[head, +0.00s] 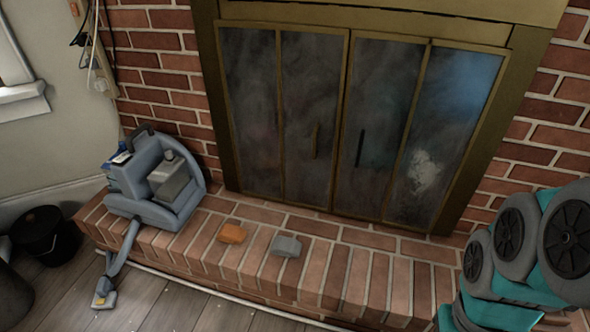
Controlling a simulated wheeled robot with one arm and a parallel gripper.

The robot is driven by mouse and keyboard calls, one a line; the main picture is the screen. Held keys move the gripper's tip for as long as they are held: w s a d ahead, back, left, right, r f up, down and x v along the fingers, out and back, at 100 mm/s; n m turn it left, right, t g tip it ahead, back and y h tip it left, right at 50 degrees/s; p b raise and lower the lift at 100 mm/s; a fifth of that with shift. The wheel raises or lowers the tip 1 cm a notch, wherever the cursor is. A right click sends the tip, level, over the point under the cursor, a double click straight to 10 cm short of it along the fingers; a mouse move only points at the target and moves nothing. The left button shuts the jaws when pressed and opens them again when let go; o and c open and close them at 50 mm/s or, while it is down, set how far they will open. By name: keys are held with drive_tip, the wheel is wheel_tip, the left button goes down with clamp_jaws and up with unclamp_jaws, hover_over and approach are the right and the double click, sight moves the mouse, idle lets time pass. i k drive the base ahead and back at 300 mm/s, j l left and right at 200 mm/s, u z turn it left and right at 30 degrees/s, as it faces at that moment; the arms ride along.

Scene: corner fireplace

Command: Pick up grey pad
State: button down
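A small grey pad (287,246) lies on the raised brick hearth (330,262), in front of the fireplace doors. It is a low grey block with a slightly rounded top. Its whole upper side shows and nothing covers it. An orange block (232,233) of similar size lies a short way to its left, apart from it. My gripper is not in view. Grey and teal links of my arm show at the right edge, well away from the pad.
A grey-blue vacuum-like machine (160,182) stands on the hearth's left, its hose and nozzle reaching the wood floor. A dark bucket (44,235) stands at far left. Glass fireplace doors (350,130) rise behind the hearth. Bare brick surrounds the pad on its right.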

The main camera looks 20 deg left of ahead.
sight(283, 246)
drive_tip(key=u, duration=1.1)
